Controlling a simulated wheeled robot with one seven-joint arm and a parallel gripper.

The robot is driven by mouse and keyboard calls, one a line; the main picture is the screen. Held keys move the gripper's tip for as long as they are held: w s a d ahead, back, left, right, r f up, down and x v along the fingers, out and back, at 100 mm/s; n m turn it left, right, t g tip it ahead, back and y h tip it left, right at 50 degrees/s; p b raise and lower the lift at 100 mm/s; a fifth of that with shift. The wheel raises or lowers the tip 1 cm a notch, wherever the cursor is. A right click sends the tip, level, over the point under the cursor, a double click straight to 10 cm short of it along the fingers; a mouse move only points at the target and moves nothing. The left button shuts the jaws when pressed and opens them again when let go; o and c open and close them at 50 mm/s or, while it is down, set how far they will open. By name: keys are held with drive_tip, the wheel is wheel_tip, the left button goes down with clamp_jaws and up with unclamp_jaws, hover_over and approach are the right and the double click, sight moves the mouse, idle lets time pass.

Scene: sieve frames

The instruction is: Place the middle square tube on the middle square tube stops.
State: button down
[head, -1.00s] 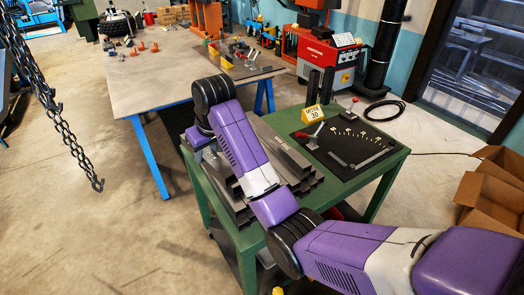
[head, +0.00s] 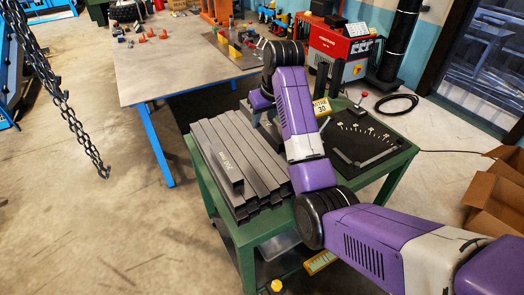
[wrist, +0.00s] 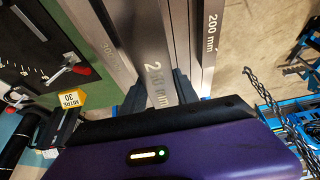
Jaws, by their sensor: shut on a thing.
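My gripper (wrist: 157,92) is shut on a grey square tube (wrist: 150,38). The tube runs away from me between the dark fingers in the wrist view, and its printed length mark is partly covered. From these frames I cannot confirm that it is the middle one. In the head view, my arm hides the fingers and most of the held tube. Other grey square tubes (head: 240,160) lie side by side on the green table (head: 278,222), with one on top at the left. I cannot clearly make out the middle tube stops; small yellow and red pieces (head: 237,52) stand on the far work table.
A black angle-scale board (head: 365,135) with a red-knobbed lever and a yellow "MITRE 30" sign (head: 321,106) are at the green table's right. The grey work table (head: 165,75) stands behind. A chain (head: 62,95) hangs at left. Cardboard boxes (head: 490,190) are at right.

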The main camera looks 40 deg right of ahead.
wheel_tip(320, 180, down, 15)
drive_tip(key=shift+w+r+p, duration=0.1)
drive_tip(key=shift+r+p, duration=0.1)
drive_tip(key=shift+p, duration=0.65)
drive_tip(key=shift+f, duration=0.1)
drive_tip(key=c, duration=0.9)
unclamp_jaws()
drive_tip(key=shift+a+f, duration=0.1)
